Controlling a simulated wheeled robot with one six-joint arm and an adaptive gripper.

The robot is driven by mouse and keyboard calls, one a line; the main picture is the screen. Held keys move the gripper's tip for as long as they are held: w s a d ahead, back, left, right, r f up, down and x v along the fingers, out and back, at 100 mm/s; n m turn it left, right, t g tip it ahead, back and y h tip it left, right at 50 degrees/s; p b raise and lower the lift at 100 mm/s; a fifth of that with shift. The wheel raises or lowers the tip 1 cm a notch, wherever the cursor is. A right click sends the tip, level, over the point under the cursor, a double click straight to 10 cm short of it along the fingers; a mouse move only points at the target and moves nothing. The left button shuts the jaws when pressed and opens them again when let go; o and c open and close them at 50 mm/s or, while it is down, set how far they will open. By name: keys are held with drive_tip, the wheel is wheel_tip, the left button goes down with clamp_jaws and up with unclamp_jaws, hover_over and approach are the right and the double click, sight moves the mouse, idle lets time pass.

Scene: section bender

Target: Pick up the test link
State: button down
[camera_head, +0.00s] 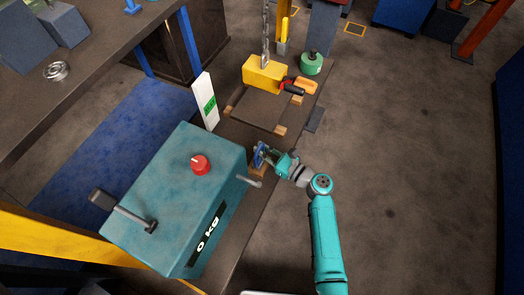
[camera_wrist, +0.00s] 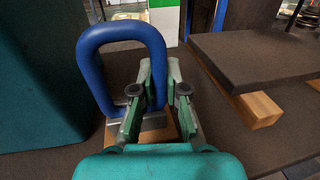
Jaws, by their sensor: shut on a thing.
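The test link is a blue rounded metal loop (camera_wrist: 93,72) standing upright in the wrist view. It sits at a small wooden block (camera_wrist: 152,136) with a grey metal piece at its foot. In the head view the blue link (camera_head: 258,156) is small, just right of the teal machine. My gripper (camera_wrist: 159,72) is shut on the link's right-hand leg, with one finger on each side of it. It also shows in the head view (camera_head: 267,153).
The teal box machine (camera_head: 185,175) with a red knob (camera_head: 200,165) and lever stands close on the left. A dark plate on wooden blocks (camera_wrist: 270,60) lies to the right. A yellow block (camera_head: 264,73) and a green weight (camera_head: 311,63) stand farther back. The floor at right is clear.

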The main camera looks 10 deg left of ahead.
wheel_tip(320, 180, up, 17)
idle(0.4)
drive_tip(key=shift+s+d+f, duration=0.1)
idle(0.4)
